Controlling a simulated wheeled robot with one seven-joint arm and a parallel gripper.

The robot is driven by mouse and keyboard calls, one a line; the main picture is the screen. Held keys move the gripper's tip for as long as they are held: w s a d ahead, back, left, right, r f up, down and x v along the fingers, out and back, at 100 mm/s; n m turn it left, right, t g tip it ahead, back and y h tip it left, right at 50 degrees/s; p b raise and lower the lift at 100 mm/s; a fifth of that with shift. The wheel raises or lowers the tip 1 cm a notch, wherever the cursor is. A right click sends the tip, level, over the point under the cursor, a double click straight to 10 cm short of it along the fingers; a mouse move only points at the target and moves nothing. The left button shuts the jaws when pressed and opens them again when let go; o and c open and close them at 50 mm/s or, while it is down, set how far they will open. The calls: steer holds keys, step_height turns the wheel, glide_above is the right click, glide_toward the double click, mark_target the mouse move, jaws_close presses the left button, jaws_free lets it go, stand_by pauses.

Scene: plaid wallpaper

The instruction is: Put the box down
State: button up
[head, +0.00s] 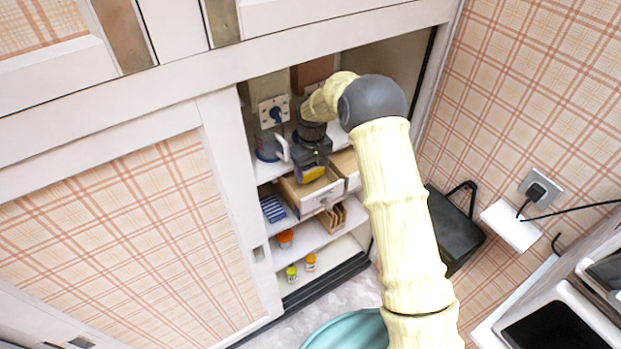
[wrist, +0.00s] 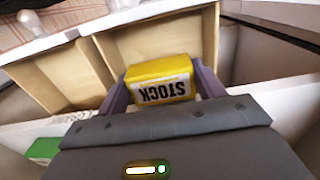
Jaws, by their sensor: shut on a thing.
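The box is over an open wooden drawer (head: 299,195). I cannot tell whether the box touches the drawer.
A second open drawer (head: 346,164) is beside the first. A glass jug (head: 266,147) stands on the shelf to the left. A blue striped item (head: 273,208), an orange item (head: 285,238) and small jars (head: 292,273) sit on lower shelves. The cupboard's white frame (head: 230,150) is close on the left.

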mark_target(312, 177)
step_height(312, 177, down, 3)
steer(key=shift+f+p, duration=0.15)
steer(key=shift+p, duration=0.55)
steer(key=shift+a+f+p, duration=0.15)
steer(key=shift+f+p, duration=0.45)
steer(key=shift+f, duration=0.05)
steer(key=shift+s+f, duration=0.1)
steer(key=shift+f, duration=0.1)
steer(key=o, duration=1)
